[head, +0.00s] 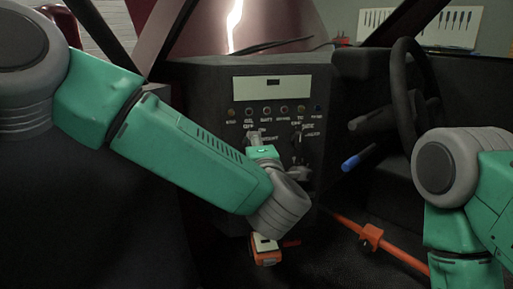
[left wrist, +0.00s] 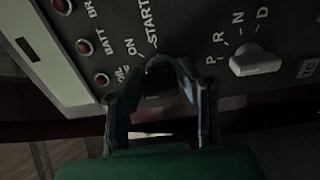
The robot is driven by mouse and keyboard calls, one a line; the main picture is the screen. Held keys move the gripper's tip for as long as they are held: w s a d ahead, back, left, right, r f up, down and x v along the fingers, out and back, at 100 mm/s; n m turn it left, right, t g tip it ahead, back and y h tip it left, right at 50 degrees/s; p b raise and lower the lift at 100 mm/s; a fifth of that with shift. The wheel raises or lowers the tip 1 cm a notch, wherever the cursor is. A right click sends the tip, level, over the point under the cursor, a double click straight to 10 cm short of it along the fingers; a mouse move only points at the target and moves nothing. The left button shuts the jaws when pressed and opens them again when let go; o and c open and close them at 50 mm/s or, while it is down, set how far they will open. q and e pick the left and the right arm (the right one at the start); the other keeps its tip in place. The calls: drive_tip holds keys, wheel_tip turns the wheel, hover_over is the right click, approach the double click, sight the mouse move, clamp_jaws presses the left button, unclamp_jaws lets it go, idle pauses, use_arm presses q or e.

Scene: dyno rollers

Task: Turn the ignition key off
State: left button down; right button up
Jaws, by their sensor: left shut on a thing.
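The dark ignition key (left wrist: 161,76) shows in the left wrist view on the black panel, beside the ON and START labels. My left gripper (left wrist: 161,84) has one finger on each side of it and is shut on it. In the head view my left gripper (head: 258,145) is at the panel front, and the key is hidden behind it and my arm. The key's exact turn angle is hard to tell. My right arm is at the right edge of the head view, and its gripper is out of frame.
The panel (head: 215,100) has a row of round buttons under a pale display (head: 272,87). A light selector knob (left wrist: 256,62) marked P, R, N, D sits right of the key in the wrist view. A steering wheel (head: 403,95) and blue-tipped lever (head: 351,163) stand right of the panel.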

use_arm(q)
drive_tip(key=shift+w+a, duration=0.1)
drive_tip(key=shift+a, duration=0.25)
drive_tip(key=c, duration=1.3)
unclamp_jaws()
drive_tip(key=shift+f, duration=0.1)
drive_tip(key=shift+c, duration=0.2)
drive_tip(key=shift+o, duration=0.7)
drive_tip(key=shift+a, duration=0.1)
use_arm(e)
drive_tip(key=shift+a, duration=0.1)
use_arm(q)
drive_tip(key=shift+a, duration=0.1)
use_arm(e)
drive_tip(key=shift+a+r, duration=0.1)
drive_tip(key=shift+a, duration=0.1)
use_arm(q)
drive_tip(key=shift+s+d, duration=0.25)
drive_tip(key=shift+s, duration=0.05)
drive_tip(key=s+d, duration=0.1)
drive_tip(key=s, duration=1)
drive_tip(key=shift+s+d, duration=0.15)
drive_tip(key=shift+d, duration=0.2)
use_arm(e)
drive_tip(key=shift+d, duration=0.15)
